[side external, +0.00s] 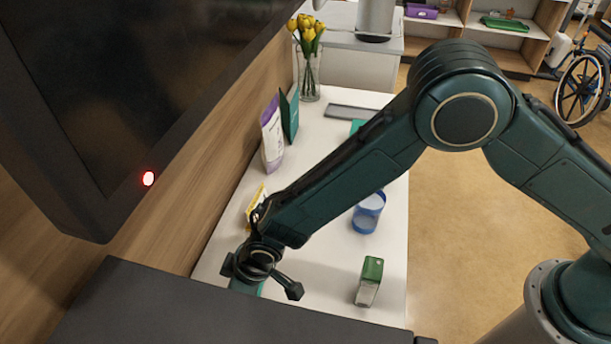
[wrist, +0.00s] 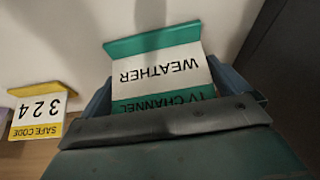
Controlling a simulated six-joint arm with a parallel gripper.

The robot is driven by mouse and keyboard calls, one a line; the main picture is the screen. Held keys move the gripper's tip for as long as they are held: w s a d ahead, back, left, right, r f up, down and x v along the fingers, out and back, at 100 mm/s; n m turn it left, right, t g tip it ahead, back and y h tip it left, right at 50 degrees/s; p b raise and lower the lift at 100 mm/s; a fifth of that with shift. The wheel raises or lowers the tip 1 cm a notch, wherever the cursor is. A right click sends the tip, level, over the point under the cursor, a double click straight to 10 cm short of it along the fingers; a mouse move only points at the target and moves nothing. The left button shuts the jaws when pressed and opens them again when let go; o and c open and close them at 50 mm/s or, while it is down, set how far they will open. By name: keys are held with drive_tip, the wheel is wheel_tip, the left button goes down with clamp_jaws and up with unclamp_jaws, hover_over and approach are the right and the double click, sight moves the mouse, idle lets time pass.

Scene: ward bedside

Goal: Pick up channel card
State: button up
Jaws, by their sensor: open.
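The channel card (wrist: 165,72) is a white card with green bands, reading "TV CHANNEL" and "WEATHER" upside down in the wrist view. My gripper (wrist: 168,90) has its blue-grey fingers apart, one on each side of the card's near part. Whether they touch it I cannot tell. In the side view my gripper (side external: 262,272) is low at the table's near left end, and a sliver of green, probably the card, shows under it (side external: 244,287).
A yellow-and-white safe code card (wrist: 38,112) stands beside the channel card; it also shows in the side view (side external: 254,203). A blue cup (side external: 368,213) and green-topped box (side external: 370,281) stand to the right. A dark screen (side external: 120,90) overhangs the left. A purple-white bag (side external: 272,135) stands farther back.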

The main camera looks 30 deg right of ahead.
drive_tip(key=shift+c, duration=0.4)
drive_tip(key=c, duration=0.6)
drive_tip(key=shift+r, duration=0.1)
wheel_tip(320, 180, up, 20)
drive_tip(key=shift+f, duration=0.1)
idle(0.6)
